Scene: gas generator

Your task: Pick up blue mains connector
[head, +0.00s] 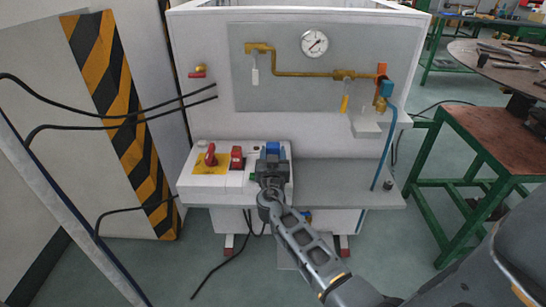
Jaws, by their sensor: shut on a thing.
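The blue mains connector (272,148) is at the right part of the white control box on the gas generator's front shelf. Only its blue top shows; the rest is hidden behind my gripper. My gripper (271,160) reaches up from below and is shut on the blue connector. I cannot tell whether the connector is still seated in the box or lifted off it.
The white control box (222,184) carries a red rotary switch (210,155) on a yellow plate and a red switch (237,157). The shelf (345,180) to the right is mostly clear. Above are a gauge (314,43) and brass pipe (310,73). A green-framed table (490,135) stands at right.

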